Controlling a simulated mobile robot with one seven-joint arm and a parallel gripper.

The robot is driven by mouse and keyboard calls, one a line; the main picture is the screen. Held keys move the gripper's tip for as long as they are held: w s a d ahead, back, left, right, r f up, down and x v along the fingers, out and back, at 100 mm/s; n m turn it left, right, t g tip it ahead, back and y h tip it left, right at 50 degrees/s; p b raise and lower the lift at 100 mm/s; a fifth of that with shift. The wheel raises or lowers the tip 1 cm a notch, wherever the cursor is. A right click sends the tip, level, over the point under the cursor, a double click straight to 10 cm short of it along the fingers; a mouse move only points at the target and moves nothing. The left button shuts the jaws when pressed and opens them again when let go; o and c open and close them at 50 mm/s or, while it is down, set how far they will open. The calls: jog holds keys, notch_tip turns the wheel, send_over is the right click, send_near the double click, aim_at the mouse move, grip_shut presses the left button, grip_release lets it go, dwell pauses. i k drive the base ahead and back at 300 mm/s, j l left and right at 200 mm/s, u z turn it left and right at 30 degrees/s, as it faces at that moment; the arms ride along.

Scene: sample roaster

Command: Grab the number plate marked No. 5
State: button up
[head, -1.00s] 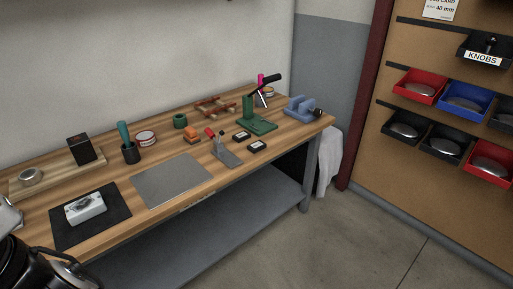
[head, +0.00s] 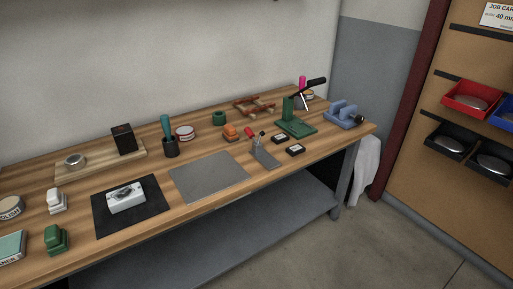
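No plate with a readable No. 5 shows in the head view. Two small black pieces with pale tops, one farther back (head: 280,138) and one nearer (head: 295,150), lie on the right part of the wooden workbench (head: 75,240). Their markings are too small to read. A white block (head: 126,203) with a dark mark on top lies on a black mat (head: 147,221) at the left; I cannot tell what the mark is. My gripper is not in view.
A grey sheet (head: 208,177) lies flat mid-bench. A green press (head: 296,128) and a blue vise (head: 342,114) stand at the right end. A dark cup with a green-handled tool (head: 170,148) stands behind. Bins (head: 473,98) hang on the right wall. Floor in front is open.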

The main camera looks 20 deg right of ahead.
aim_at(296, 149)
jog(key=l+u, duration=0.3)
jog(key=l, duration=0.15)
jog(key=l+u, duration=0.45)
jog(key=l, duration=0.25)
jog(key=k+l+u, duration=0.1)
jog(key=l, duration=0.3)
jog(key=k+l+u, duration=0.15)
jog(key=l, duration=0.2)
jog(key=k+l, duration=0.1)
jog(key=l, duration=0.7)
jog(key=k+l+u, duration=0.1)
jog(key=l, duration=0.3)
jog(key=k+l, duration=0.15)
jog(key=l, duration=0.25)
jog(key=k+l, duration=0.1)
jog(key=l, duration=0.3)
jog(key=i+l, duration=0.1)
jog(key=l, duration=0.7)
jog(key=i, duration=0.15)
